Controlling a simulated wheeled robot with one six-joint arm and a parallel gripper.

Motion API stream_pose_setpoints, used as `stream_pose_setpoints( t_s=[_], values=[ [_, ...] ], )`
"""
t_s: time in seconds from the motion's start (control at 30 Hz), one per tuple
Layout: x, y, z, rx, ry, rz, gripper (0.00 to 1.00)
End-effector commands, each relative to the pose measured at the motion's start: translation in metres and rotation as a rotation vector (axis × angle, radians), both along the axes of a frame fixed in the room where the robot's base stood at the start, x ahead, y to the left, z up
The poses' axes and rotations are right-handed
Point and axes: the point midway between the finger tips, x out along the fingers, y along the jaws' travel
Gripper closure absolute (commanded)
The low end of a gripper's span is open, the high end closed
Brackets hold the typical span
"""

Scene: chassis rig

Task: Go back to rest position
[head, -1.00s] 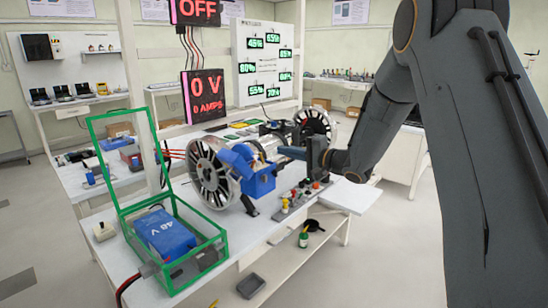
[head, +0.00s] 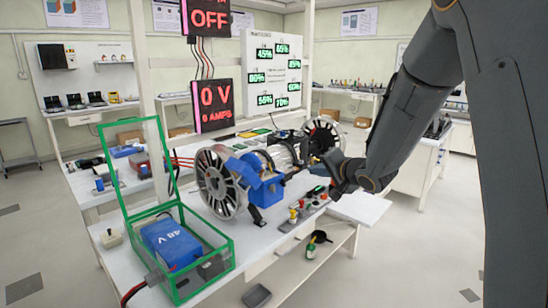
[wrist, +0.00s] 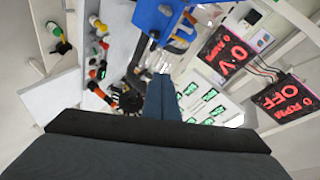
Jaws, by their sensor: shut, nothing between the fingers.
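My gripper shows in the wrist view (wrist: 161,98) with its two fingers together and nothing between them. In the head view my arm comes in from the right, and its end is over the right part of the workbench (head: 362,208), near the row of coloured knobs. The fingertips are hard to make out there. The chassis rig stands on the bench, with a blue motor block (head: 262,188), a near spoked wheel (head: 212,185) and a far spoked wheel (head: 325,132).
A green-framed box (head: 232,258) with its lid up holds a blue 48 V battery (head: 170,243). The red displays read OFF (head: 209,18) and 0 V (head: 213,104). A control strip with coloured knobs (head: 293,215) lies at the bench's front. Floor in front is free.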

Motion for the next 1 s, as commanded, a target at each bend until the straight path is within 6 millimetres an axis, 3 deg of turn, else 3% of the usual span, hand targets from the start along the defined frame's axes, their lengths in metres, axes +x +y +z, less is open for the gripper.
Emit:
stream_pose_setpoints(
  t_s=[0.17,0.3,0.5,0.63,0.7,0.8,1.0],
  values=[
    [-0.060,-0.038,-0.033,-0.368,0.135,-0.068,1.00],
    [-0.131,-0.058,-0.063,-0.612,0.312,-0.016,1.00],
    [-0.256,-0.062,-0.099,-0.835,0.585,0.216,1.00],
    [-0.320,-0.054,-0.110,-0.880,0.701,0.382,1.00],
    [-0.344,-0.050,-0.113,-0.887,0.738,0.451,1.00],
    [-0.364,-0.046,-0.115,-0.889,0.765,0.512,1.00],
    [-0.371,-0.045,-0.115,-0.890,0.775,0.539,1.00]
  ],
)
